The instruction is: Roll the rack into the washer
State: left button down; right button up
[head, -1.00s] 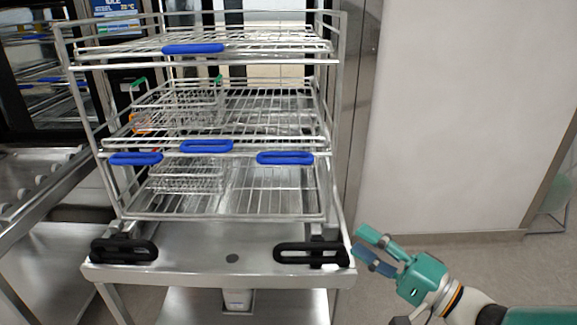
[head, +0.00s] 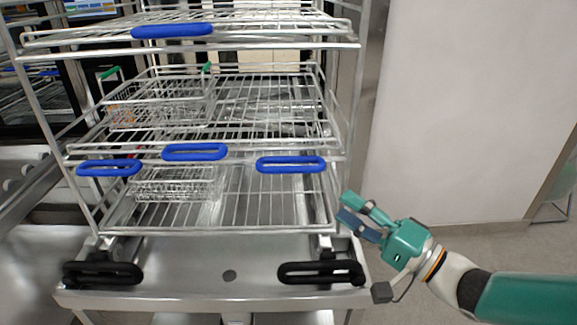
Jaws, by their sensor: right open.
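The wire rack (head: 230,214) stands upright on a steel trolley (head: 190,299). It has several wire shelves with blue handles, one on the top shelf (head: 172,30) and others lower down. The trolley has two black handles, left (head: 103,273) and right (head: 321,272), at its front edge. The washer (head: 70,100) shows only in part behind the rack; its opening is mostly hidden. My right gripper (head: 346,208) is open and empty, at the right side of the rack's lower front, above the right black handle. I cannot tell if it touches the rack. My left gripper is out of view.
Wire baskets with green handles (head: 110,72) sit on the rack's shelves. A steel bench with rollers (head: 35,190) is at the left. A plain white wall (head: 470,110) and bare floor lie to the right.

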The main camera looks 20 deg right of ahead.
aim_at(291, 170)
jog(key=p+x, duration=0.1)
jog(key=x, duration=1.3)
jog(key=shift+w, duration=0.3)
grip_shut()
